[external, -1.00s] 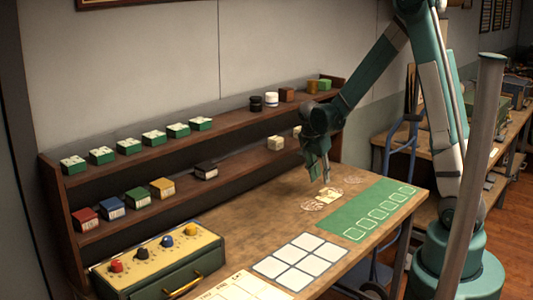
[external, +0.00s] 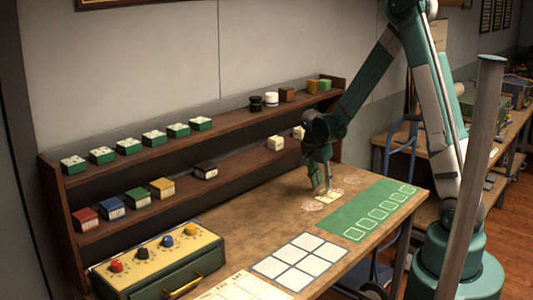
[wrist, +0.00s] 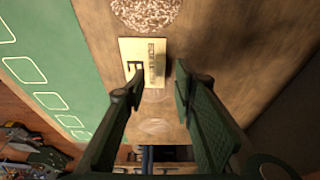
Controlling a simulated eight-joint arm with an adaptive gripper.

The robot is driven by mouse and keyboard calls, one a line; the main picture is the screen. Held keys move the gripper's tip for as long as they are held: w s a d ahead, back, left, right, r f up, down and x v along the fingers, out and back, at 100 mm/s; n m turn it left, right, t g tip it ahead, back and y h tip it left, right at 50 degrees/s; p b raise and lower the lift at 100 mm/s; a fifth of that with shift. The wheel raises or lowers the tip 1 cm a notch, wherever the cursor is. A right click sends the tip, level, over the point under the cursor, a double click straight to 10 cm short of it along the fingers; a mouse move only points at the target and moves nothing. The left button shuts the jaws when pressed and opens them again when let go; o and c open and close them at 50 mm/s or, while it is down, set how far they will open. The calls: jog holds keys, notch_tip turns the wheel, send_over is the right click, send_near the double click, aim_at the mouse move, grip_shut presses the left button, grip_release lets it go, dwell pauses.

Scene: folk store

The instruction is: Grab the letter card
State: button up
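The letter card (wrist: 150,52) is a small cream rectangle with a dark letter that looks like an E and smaller print beside it. It lies on the wooden table, and in the external view it shows as a pale patch (external: 328,198) under my gripper (external: 323,190). In the wrist view my gripper (wrist: 159,77) is open. The left fingertip overlaps the card in the picture, and the right fingertip is just past its right edge. I cannot tell whether either finger touches the card.
A green mat (external: 378,212) with outlined slots lies beside the card. A white-celled grid (external: 300,262) is nearer the front. A two-tier shelf (external: 235,125) with small boxes and jars stands along the wall. A control box with knobs (external: 160,262) is at the front left.

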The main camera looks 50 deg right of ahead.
aim_at(329, 194)
jog(key=shift+x, duration=1.3)
jog(key=c, duration=0.8)
